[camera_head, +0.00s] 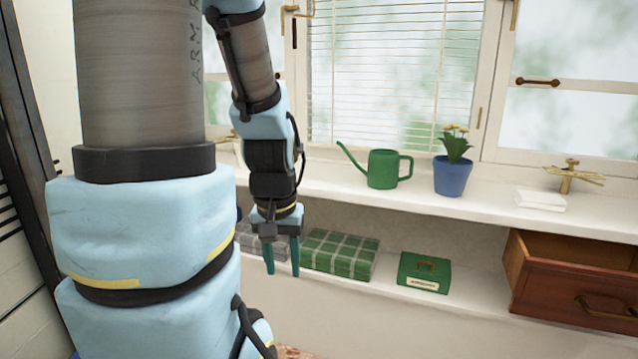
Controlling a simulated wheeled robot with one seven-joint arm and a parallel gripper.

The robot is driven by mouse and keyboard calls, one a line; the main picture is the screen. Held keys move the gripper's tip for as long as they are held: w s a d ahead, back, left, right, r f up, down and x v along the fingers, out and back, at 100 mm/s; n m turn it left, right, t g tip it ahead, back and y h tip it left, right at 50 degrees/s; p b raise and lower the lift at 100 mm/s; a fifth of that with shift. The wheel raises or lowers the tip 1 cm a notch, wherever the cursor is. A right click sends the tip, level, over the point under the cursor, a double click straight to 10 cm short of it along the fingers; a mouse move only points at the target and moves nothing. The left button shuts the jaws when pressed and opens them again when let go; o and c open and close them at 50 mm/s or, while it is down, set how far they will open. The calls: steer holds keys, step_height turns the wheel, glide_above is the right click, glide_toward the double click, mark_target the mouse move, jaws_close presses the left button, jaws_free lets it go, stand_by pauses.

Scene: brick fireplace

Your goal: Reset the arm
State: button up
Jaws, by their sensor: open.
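My gripper (281,257) points down at the end of my arm, left of the picture's middle. Its two dark green fingers are apart and nothing shows between them. It hangs in front of the lower shelf, where a green plaid box (340,254) lies just to its right and a grey plaid box (262,245) shows partly behind it. My arm covers much of the left side of the view.
A green watering can (383,169) and a blue pot with yellow flowers (452,175) stand on the windowsill (415,198). White folded cloth (540,200) lies near a brass tap (574,177). Below are a green box (424,272) and an open wooden drawer (570,290).

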step_height(320, 180, up, 14)
steer(key=p, duration=1.1)
steer(key=shift+f, duration=0.15)
stand_by(1.1)
